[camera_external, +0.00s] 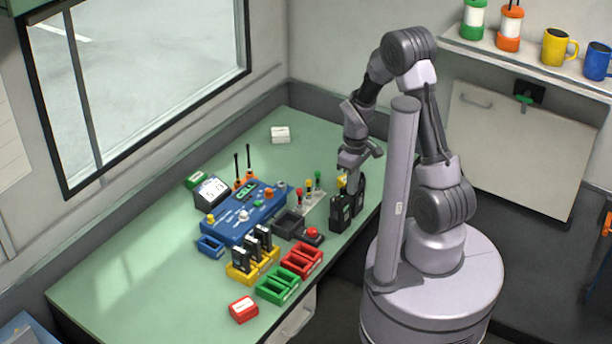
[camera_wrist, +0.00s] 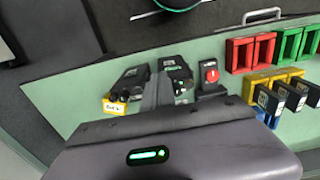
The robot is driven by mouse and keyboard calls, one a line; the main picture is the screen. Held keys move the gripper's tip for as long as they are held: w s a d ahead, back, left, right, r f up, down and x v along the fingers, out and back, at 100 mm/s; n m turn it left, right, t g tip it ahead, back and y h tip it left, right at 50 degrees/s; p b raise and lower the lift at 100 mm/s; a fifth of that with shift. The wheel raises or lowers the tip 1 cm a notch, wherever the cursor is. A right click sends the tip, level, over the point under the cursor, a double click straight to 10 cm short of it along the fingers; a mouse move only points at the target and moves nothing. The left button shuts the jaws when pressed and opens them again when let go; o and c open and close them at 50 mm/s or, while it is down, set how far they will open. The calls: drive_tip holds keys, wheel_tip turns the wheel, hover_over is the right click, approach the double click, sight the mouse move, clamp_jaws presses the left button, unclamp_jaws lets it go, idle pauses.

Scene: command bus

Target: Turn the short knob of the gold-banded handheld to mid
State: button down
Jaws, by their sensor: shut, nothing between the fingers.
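Two dark handhelds stand near the table's right edge. In the external view, one black handheld (camera_external: 340,213) is nearer the red button and the other (camera_external: 361,192) stands to its right, partly behind my gripper. In the wrist view, the left handheld (camera_wrist: 131,79) has a yellow labelled band and dark knobs at its near end, and the other handheld (camera_wrist: 178,78) is to its right. Which knob is shorter and its setting are too small to tell. My gripper (camera_external: 352,180) points down over the handhelds, shut and empty. Its fingers (camera_wrist: 157,90) show between them; contact is unclear.
A red button box (camera_external: 311,235) stands beside the handhelds. Red trays (camera_external: 302,261), green trays (camera_external: 277,284) and a yellow rack (camera_external: 240,274) with several black devices lie nearer the front. A blue console (camera_external: 240,217) is left. The table's front left is clear.

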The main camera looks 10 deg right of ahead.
drive_tip(key=shift+s+a, duration=0.1)
drive_tip(key=shift+s, duration=0.1)
idle(0.4)
wheel_tip(320, 180, up, 6)
drive_tip(key=p, duration=0.4)
drive_tip(key=shift+s+d+p, duration=0.2)
drive_tip(key=shift+d+p, duration=0.05)
drive_tip(key=shift+p, duration=0.15)
drive_tip(key=shift+r, duration=0.1)
wheel_tip(320, 180, down, 6)
drive_tip(key=b, duration=0.5)
drive_tip(key=shift+d+b, duration=0.3)
